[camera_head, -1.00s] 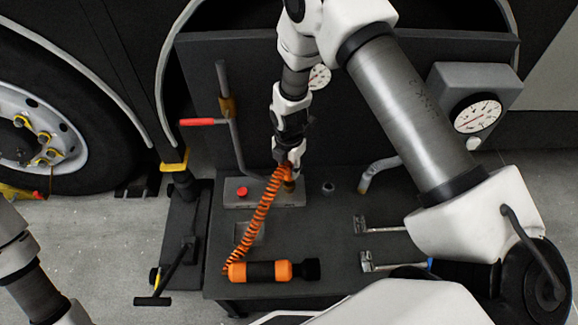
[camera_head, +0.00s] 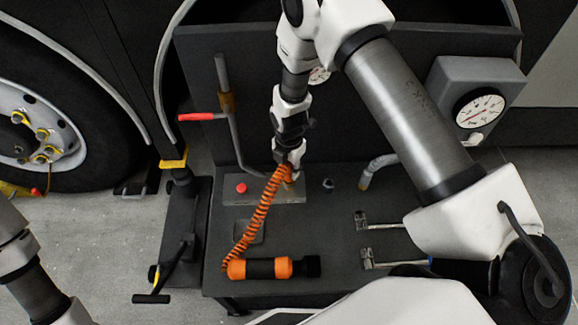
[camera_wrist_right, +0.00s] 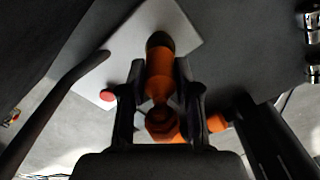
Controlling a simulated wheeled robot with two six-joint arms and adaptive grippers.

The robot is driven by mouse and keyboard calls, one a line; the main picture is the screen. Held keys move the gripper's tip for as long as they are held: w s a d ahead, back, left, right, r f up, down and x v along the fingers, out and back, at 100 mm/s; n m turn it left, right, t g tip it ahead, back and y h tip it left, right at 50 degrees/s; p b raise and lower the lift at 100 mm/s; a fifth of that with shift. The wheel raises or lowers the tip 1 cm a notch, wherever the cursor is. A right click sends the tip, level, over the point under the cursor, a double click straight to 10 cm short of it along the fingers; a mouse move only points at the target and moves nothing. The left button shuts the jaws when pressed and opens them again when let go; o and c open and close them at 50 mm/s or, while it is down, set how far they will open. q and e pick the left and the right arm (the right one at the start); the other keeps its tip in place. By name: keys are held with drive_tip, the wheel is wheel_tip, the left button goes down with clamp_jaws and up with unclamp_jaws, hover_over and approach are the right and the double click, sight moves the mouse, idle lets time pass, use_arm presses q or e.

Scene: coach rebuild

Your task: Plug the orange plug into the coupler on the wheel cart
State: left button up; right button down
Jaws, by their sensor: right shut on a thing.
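My right gripper (camera_head: 290,166) is shut on the orange plug (camera_wrist_right: 160,68), low over the grey plate (camera_head: 238,198) on the dark cart top. In the right wrist view the plug sits between the two fingers (camera_wrist_right: 158,98), its dark end pointing at the pale plate. An orange coiled cord (camera_head: 258,218) runs from the gripper to an orange and black cylinder (camera_head: 262,269) lying on the cart. My left gripper is out of view.
A red button (camera_head: 241,188) is on the plate. A bent pipe with a red handle (camera_head: 198,117) stands left of my right gripper. A gauge box (camera_head: 443,82) is at right. A wheel (camera_head: 40,135) is far left.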

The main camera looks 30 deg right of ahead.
drive_tip(key=shift+f, duration=0.25)
drive_tip(key=shift+f, duration=0.15)
drive_tip(key=c, duration=0.7)
unclamp_jaws()
drive_tip(key=shift+c, duration=0.2)
